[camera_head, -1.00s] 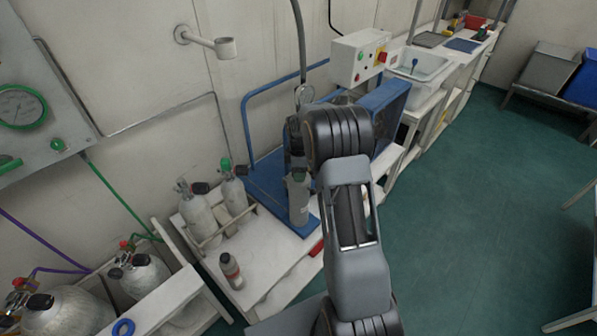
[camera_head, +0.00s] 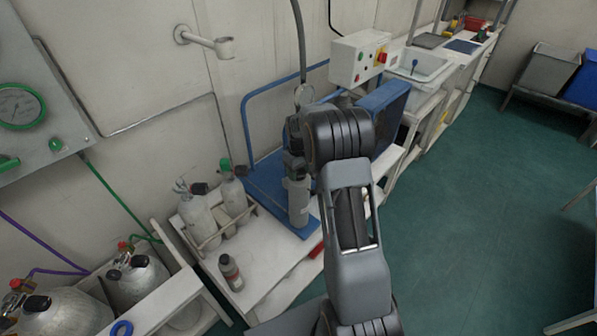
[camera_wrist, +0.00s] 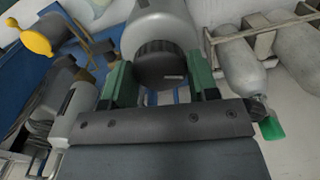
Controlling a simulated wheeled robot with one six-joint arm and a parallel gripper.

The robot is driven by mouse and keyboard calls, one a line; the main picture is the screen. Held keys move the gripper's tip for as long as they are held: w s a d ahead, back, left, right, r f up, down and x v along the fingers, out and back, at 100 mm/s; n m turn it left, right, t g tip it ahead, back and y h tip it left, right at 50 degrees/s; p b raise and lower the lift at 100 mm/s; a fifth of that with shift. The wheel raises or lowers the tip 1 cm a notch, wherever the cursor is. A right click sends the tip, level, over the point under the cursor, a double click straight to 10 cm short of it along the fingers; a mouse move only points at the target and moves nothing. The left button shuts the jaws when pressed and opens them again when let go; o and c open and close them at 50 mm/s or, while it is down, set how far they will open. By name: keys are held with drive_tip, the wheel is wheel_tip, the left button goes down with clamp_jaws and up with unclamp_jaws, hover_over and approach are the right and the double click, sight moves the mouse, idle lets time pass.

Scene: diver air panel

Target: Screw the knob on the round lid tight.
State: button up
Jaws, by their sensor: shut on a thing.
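In the wrist view, a black ribbed knob (camera_wrist: 160,62) sits at the near end of a grey round body (camera_wrist: 158,22). My gripper (camera_wrist: 161,82) has one green finger on each side of the knob and is shut on it. The fingers hide part of the knob's sides. I cannot see the threads or tell how far the knob is turned in. In the head view, my wrist covers the knob. A grey upright cylinder (camera_head: 299,205) shows just below my gripper, over the blue base.
Grey cylinders (camera_head: 198,218) stand in a rack on the white bench to the left. A blue frame (camera_head: 246,110) and a control box (camera_head: 358,58) are behind my arm. The green floor at right is clear.

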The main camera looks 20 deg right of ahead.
sight(299, 172)
drive_tip(key=m, duration=1.3)
drive_tip(key=shift+m, duration=0.3)
idle(0.5)
drive_tip(key=o, duration=0.9)
wheel_tip(299, 172, up, 14)
drive_tip(key=shift+f, duration=0.1)
idle(0.5)
